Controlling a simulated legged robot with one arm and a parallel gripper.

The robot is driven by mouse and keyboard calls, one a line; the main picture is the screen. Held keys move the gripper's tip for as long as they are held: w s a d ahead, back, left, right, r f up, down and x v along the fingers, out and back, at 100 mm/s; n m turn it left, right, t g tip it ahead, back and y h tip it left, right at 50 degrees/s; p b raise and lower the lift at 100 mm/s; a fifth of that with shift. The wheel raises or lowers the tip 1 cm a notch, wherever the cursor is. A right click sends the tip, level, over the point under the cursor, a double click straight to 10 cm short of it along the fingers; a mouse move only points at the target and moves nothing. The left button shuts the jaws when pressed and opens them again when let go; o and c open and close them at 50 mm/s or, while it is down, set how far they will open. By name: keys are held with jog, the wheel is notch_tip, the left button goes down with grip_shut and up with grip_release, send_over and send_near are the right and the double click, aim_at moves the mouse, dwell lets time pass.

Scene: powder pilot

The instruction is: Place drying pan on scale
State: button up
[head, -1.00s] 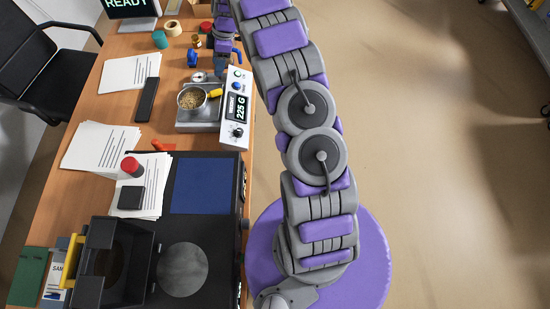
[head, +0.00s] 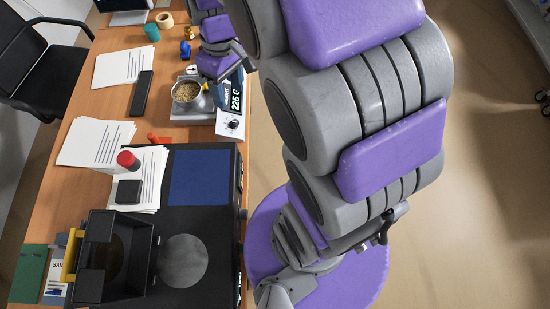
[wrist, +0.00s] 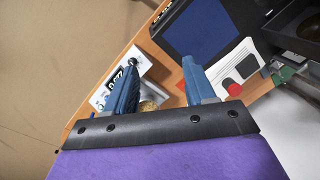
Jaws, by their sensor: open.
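The drying pan (head: 187,93) is a small round metal pan of yellowish grains. It sits on the silver platform of the scale (head: 188,117), whose display reads 225 G. A trace of its yellow handle shows at its right side; the rest is hidden by my arm. My gripper (wrist: 160,63) has its two blue fingers spread apart, with nothing held between them. In the wrist view the pan (wrist: 149,106) is partly visible beyond the fingers, near the scale's display (wrist: 118,83). In the head view the gripper is close to the scale's upper right.
A black machine with a blue panel (head: 200,178) stands on the desk in front of the scale. Paper stacks (head: 96,142), a black bar (head: 141,93), a red-capped item (head: 128,160) and a blue weight-like object (head: 185,48) lie around.

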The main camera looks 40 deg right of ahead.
jog(key=s+a+m+h, duration=0.1)
jog(key=s+m, duration=0.3)
jog(key=s, duration=1.6)
jog(key=shift+a+f+g, duration=0.3)
jog(key=shift+f, duration=0.15)
jog(key=shift+c, duration=0.3)
